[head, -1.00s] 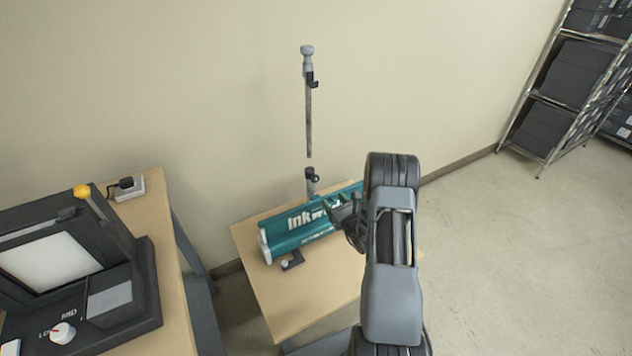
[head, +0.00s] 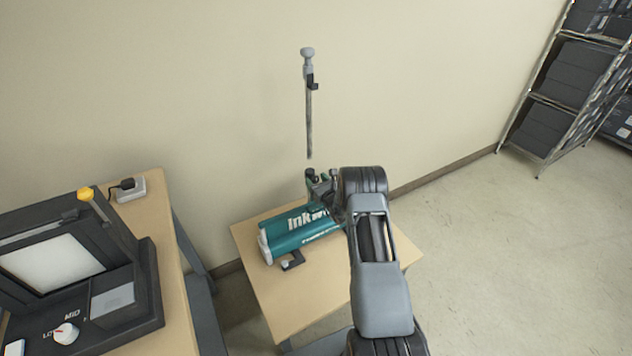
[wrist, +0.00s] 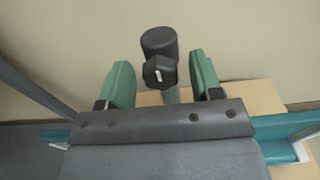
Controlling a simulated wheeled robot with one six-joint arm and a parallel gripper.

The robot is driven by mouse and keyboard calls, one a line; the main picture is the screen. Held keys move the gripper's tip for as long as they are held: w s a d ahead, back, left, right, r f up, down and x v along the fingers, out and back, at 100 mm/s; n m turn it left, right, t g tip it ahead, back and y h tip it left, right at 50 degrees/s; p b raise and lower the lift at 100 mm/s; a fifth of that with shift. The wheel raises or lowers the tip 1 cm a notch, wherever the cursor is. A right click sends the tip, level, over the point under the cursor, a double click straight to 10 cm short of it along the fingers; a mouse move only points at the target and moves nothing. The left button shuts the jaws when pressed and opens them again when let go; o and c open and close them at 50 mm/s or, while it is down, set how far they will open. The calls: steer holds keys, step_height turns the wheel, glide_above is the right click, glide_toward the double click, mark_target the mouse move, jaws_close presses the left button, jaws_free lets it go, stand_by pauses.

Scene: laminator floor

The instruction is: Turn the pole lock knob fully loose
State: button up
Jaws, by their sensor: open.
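The black pole lock knob (wrist: 160,71), with a white mark on its face, shows in the wrist view in front of a black rounded cap or collar. My gripper (wrist: 162,82) is open, with one green finger on each side of the knob and clear space between. In the head view my gripper (head: 321,182) is at the pole's lower section (head: 311,173), partly hiding it and the knob. The grey upper pole (head: 309,125) stands upright above, with bare wall showing between it and the lower section. The teal banner base (head: 290,238) lies below.
The banner base rests on a small wooden table (head: 275,295). At left, another table (head: 160,215) holds a black machine (head: 120,275) with a yellow-knobbed lever and a white dial. A shelf with dark boxes (head: 565,85) stands far right. Floor on the right is clear.

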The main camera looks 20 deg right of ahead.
steer(key=shift+c, duration=0.3)
steer(key=c, duration=0.8)
